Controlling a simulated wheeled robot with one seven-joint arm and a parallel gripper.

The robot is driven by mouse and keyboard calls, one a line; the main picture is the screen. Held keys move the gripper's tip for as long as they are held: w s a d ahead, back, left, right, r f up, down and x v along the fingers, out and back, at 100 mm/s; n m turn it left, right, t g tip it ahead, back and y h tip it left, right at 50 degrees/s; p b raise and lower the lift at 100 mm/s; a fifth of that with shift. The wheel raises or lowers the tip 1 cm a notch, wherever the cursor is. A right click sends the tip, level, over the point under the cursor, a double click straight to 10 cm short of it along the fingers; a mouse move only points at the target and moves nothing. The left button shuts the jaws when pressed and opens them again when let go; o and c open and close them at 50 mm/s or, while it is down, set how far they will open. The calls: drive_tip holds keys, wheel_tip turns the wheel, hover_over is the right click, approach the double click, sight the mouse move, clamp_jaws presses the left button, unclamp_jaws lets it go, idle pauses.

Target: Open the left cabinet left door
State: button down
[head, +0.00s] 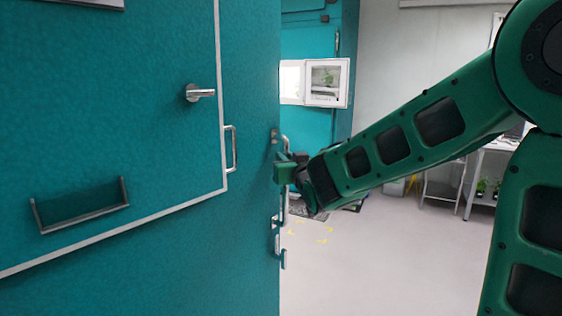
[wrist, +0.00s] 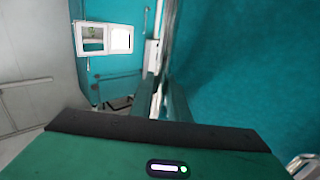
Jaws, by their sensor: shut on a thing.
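The teal cabinet door (head: 130,150) fills the left of the head view, and its free edge is near the middle. A vertical steel handle (head: 285,205) shows at that edge, partly hidden by my gripper. My gripper (head: 284,170) is at the edge, shut on this handle. In the wrist view, the gripper's two green fingers (wrist: 161,98) close around the steel bar (wrist: 164,50), beside the teal door surface (wrist: 240,60). The exact contact is small and partly hidden.
The door face carries a lever (head: 200,92), a bar handle (head: 233,148) and a tray-like holder (head: 80,207). A window-like white panel (head: 325,82) is on a teal unit behind. Open floor (head: 370,260) lies to the right; a table with plants (head: 487,165) stands farther back.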

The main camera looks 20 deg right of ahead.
drive_tip(key=shift+s+d, duration=0.2)
drive_tip(key=c, duration=2)
unclamp_jaws()
drive_tip(key=s, duration=1)
drive_tip(key=shift+s+a, duration=0.15)
drive_tip(key=shift+s, duration=0.2)
